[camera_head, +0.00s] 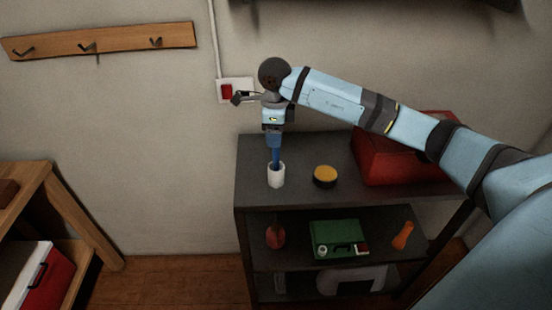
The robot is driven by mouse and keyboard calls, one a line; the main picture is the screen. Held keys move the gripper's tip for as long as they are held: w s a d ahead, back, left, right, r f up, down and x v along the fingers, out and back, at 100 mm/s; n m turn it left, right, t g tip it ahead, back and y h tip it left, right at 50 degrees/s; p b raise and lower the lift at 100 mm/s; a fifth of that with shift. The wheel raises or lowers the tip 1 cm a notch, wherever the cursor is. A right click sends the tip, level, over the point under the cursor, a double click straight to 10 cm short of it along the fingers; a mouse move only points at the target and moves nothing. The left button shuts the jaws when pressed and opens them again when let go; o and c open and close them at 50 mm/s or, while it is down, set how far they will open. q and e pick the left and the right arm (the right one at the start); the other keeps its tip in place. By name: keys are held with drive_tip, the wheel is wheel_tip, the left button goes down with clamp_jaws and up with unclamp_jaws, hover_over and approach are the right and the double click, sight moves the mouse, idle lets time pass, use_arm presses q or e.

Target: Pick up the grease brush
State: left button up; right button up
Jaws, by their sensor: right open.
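A blue upright object, which looks like the grease brush (276,159), stands in a white cup (276,178) at the left of the dark shelf's top. Its lower end is hidden inside the cup. My right gripper (274,141) points down directly above the cup, with its fingertips at the upper part of the brush. The gripper is open; whether its fingers touch the brush cannot be seen. My left gripper is not in view.
A round black tin with a yellow top (325,176) stands right of the cup. A red box (385,163) is farther right, partly behind my arm. Lower down, a shelf holds a green case (338,238). A red wall switch (227,91) is behind the gripper.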

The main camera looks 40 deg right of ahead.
sight(276, 161)
wheel_tip(276, 161, down, 4)
drive_tip(key=shift+s+d+f+p, duration=0.1)
drive_tip(key=shift+f+p, duration=0.1)
drive_tip(key=shift+p, duration=0.35)
drive_tip(key=shift+c, duration=0.5)
clamp_jaws()
drive_tip(key=shift+r, duration=0.15)
